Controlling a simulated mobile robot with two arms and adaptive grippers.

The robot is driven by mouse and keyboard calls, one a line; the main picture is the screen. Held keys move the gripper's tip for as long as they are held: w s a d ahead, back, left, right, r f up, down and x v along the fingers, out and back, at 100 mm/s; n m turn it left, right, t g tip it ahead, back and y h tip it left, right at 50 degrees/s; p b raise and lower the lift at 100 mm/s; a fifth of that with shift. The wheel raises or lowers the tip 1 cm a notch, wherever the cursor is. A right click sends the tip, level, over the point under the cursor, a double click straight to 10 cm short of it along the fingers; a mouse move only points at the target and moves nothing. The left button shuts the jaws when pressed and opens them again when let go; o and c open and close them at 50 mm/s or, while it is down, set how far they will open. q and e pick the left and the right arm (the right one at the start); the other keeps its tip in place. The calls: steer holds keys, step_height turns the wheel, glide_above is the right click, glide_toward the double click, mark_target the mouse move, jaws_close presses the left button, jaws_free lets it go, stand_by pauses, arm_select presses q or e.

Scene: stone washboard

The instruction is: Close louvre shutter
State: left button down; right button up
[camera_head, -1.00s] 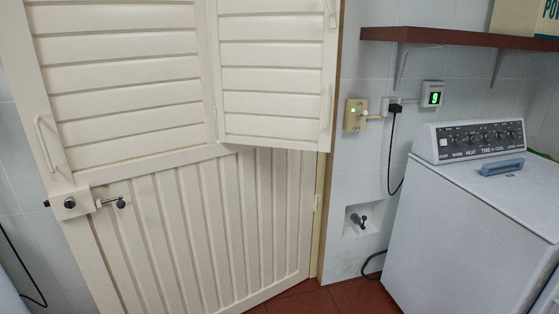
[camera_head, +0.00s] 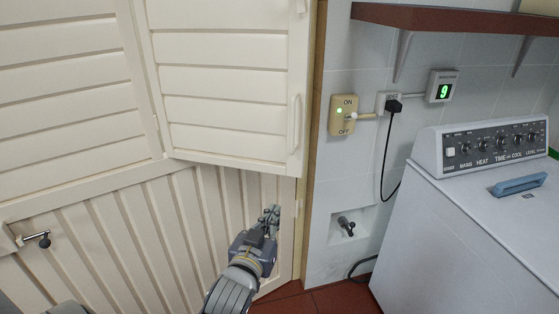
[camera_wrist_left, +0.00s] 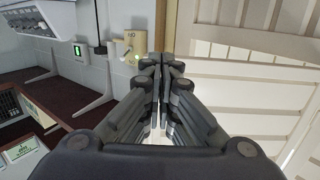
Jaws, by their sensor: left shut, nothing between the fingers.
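The cream louvre shutter leaf (camera_head: 232,82) is in the upper half of the door in the head view. Its lower edge stands out from the door, so it looks partly open. A pale vertical handle (camera_head: 296,122) is near its right edge. My left gripper (camera_head: 270,215) is below the leaf, in front of the slatted lower door, apart from the handle. In the left wrist view my left gripper (camera_wrist_left: 160,68) has its fingers together and empty, with cream louvre slats (camera_wrist_left: 250,95) to its right. My right gripper is not in view.
The lower door panel (camera_head: 130,225) has a latch lever (camera_head: 38,238) at left. To the right are an ON/OFF switch (camera_head: 343,115), a wall tap (camera_head: 346,226), a white washing machine (camera_head: 440,225) and a brown shelf (camera_head: 450,20). Red floor shows at the bottom.

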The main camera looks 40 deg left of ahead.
arm_select(q)
step_height(320, 180, up, 6)
steer(key=s+a+f, duration=0.1)
steer(key=s, duration=0.1)
steer(key=t+y+p, duration=0.1)
steer(key=p, duration=0.1)
glide_toward(283, 161)
steer(key=shift+n, duration=0.4)
steer(key=p+x, duration=0.2)
steer(key=x, duration=0.3)
steer(key=shift+a+r, duration=0.1)
steer(key=shift+r, duration=0.05)
steer(key=shift+p+x, duration=0.35)
steer(key=shift+x, duration=0.65)
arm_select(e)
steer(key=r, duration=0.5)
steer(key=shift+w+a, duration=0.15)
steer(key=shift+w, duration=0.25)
